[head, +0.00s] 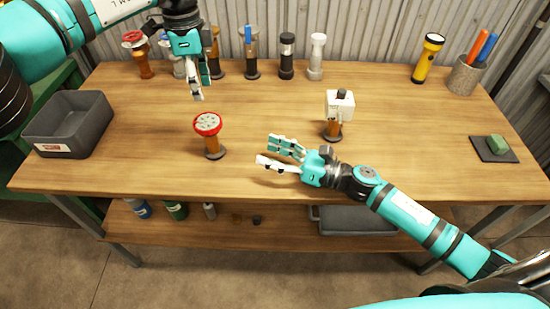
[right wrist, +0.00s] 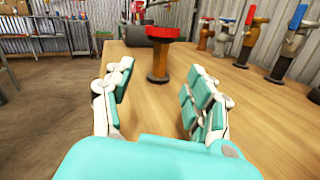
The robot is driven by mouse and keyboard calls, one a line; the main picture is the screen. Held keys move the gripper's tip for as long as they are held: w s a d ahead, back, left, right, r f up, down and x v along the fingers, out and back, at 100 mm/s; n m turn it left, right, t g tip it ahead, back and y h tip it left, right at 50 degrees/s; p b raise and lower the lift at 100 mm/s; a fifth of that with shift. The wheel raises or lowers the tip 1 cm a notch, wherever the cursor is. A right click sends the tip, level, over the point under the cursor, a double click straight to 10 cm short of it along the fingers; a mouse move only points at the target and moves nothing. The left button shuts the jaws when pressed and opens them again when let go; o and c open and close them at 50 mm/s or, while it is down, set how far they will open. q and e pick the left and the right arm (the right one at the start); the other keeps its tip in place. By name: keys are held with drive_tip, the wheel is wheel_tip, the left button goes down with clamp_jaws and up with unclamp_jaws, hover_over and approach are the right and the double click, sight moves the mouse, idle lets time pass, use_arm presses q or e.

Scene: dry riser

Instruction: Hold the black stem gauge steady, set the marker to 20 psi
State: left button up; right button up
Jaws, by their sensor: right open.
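A round dial with a red rim (head: 208,124) stands upright on an orange stem and dark base at the middle left of the table; it also shows ahead between the fingers in the right wrist view (right wrist: 163,33). A black-topped upright piece (head: 287,52) stands in the back row; I cannot tell if it is the black stem gauge. My left gripper (head: 203,88) points down above the table behind the red dial, touching nothing visible; its opening is unclear. My right gripper (head: 266,150) is open and empty, right of the red dial; its spread fingers show in the right wrist view (right wrist: 160,78).
A white block with a dark knob (head: 339,103) stands on an orange post. Several upright fittings line the back, with a yellow flashlight (head: 427,58) and a pen cup (head: 466,75). A grey bin (head: 73,123) is left, a green block (head: 497,143) right. The table's middle is mostly clear.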

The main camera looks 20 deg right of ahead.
sight(212, 140)
drive_tip(key=shift+s+d+f+n, duration=0.1)
drive_tip(key=shift+d+f+n, duration=0.05)
drive_tip(key=shift+f+n, duration=0.35)
drive_tip(key=shift+s+d+f+n, duration=0.1)
drive_tip(key=shift+f+n, duration=0.3)
drive_tip(key=shift+n, duration=0.1)
drive_tip(key=shift+w+a+f+h, duration=0.1)
drive_tip(key=shift+w+f+h, duration=0.05)
drive_tip(key=shift+h, duration=0.15)
drive_tip(key=x, duration=1.7)
drive_tip(key=shift+a, duration=0.1)
clamp_jaws()
